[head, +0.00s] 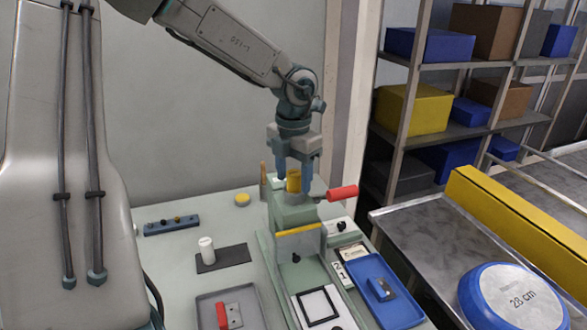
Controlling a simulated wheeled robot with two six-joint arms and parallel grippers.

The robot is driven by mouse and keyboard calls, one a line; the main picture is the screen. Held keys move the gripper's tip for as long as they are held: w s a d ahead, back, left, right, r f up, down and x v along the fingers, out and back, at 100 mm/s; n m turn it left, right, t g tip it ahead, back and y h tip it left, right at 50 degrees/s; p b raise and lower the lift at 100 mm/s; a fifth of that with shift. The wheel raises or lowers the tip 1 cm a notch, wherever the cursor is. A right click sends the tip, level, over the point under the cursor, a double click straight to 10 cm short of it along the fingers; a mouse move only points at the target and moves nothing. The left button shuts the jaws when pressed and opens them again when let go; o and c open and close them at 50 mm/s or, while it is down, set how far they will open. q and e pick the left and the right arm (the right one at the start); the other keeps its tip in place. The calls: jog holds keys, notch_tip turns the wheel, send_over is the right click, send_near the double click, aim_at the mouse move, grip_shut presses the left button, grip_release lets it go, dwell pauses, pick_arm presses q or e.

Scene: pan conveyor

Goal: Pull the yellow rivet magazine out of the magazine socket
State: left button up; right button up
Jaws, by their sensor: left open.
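The yellow rivet magazine (294,181) is a short yellow cylinder standing upright at the top of the green machine (293,215). The magazine socket under it cannot be made out clearly. My left gripper (294,184) points down from above, with one finger on each side of the magazine. The jaws are open, and I cannot tell whether either finger touches it. My right gripper is not in view.
A red-handled lever (342,192) sticks out right of the machine, close to my left gripper. A blue tray (381,290) and a grey tray (232,308) lie in front. A conveyor with a blue pan (510,299) is at right.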

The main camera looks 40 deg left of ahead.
aim_at(294, 173)
pick_arm(q)
jog(key=c, duration=1.1)
jog(key=o, duration=0.3)
jog(key=shift+c, duration=0.8)
jog(key=shift+r+p, duration=1)
jog(key=shift+r, duration=1.25)
notch_tip(294, 173, up, 7)
jog(key=p, duration=0.4)
jog(key=shift+r, duration=0.2)
